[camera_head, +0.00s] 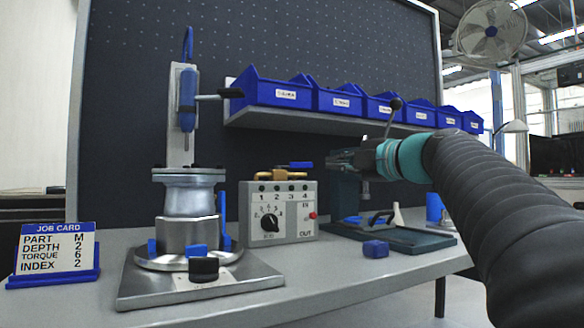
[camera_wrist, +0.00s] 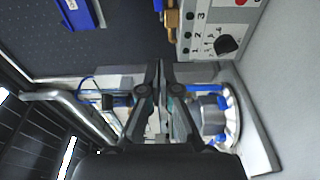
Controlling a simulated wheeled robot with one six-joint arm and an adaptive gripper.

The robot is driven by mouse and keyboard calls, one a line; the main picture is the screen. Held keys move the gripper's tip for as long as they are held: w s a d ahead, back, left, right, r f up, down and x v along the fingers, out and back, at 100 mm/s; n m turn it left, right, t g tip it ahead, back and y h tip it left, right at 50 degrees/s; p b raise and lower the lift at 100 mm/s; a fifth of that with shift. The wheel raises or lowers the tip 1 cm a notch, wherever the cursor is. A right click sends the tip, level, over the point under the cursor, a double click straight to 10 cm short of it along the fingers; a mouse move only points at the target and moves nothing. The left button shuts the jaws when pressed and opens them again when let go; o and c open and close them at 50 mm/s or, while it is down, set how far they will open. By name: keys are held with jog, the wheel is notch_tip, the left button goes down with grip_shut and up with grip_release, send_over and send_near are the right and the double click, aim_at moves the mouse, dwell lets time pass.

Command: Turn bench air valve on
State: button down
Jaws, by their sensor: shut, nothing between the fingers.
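The bench air valve shows as a small brass body (camera_head: 281,168) with a blue lever (camera_head: 301,165) just above and behind the control box. The lever looks level and points right in the head view. In the wrist view the brass body (camera_wrist: 172,20) is at the top edge, beside the control box, with a bit of the blue lever (camera_wrist: 158,5) cut off by the frame. My gripper (camera_head: 334,160) is shut and empty, to the right of the lever and apart from it in the head view. Its fingertips (camera_wrist: 160,64) meet in the wrist view.
The control box (camera_head: 256,215) with a dial stands beside a metal fixture (camera_head: 188,222). Blue bins (camera_head: 285,93) sit on a shelf behind. A green press with a black lever (camera_head: 392,118) stands behind my gripper.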

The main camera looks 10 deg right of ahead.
jog(key=w, duration=0.2)
send_near(297, 166)
jog(key=w+a, duration=0.1)
jog(key=a, duration=0.3)
jog(key=w, duration=0.1)
jog(key=w+p, duration=0.1)
jog(key=w, duration=0.1)
jog(key=shift+w+d+r, duration=0.1)
jog(key=shift+w+d, duration=0.1)
jog(key=shift+d, duration=0.15)
jog(key=shift+w+d+p, duration=0.15)
jog(key=shift+w+p, duration=0.15)
jog(key=shift+w, duration=0.25)
jog(key=shift+w, duration=0.15)
